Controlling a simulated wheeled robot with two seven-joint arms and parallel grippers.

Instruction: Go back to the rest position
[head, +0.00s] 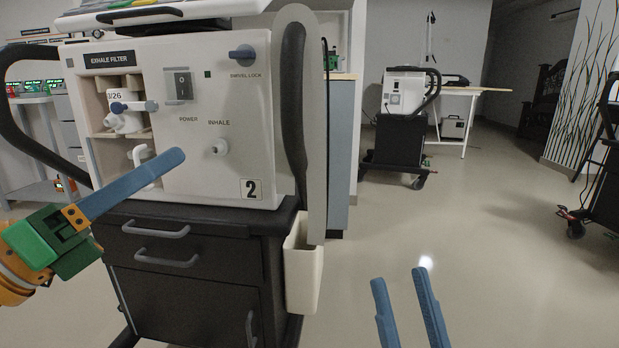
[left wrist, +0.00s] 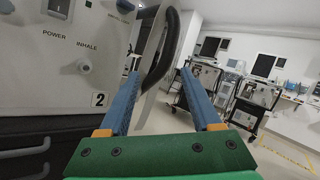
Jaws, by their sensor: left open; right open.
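My left gripper (head: 178,157) is raised in front of the ventilator marked 2 (head: 200,130), below its exhale filter bay and near the front panel. It is seen from the side in the head view, where one finger hides the other. In the left wrist view the left gripper (left wrist: 160,72) is open and empty, its two blue fingers spread with the ventilator's dark handle behind them. My right gripper (head: 399,277) is open and empty at the bottom of the head view, over bare floor. Only its two fingers show.
The ventilator stands on a dark drawer cart (head: 190,270) with a cream bin (head: 303,272) on its right side. Another ventilator on a cart (head: 398,142) stands farther back by a white table (head: 470,92). A dark cart is at the right edge. The floor (head: 490,230) between is clear.

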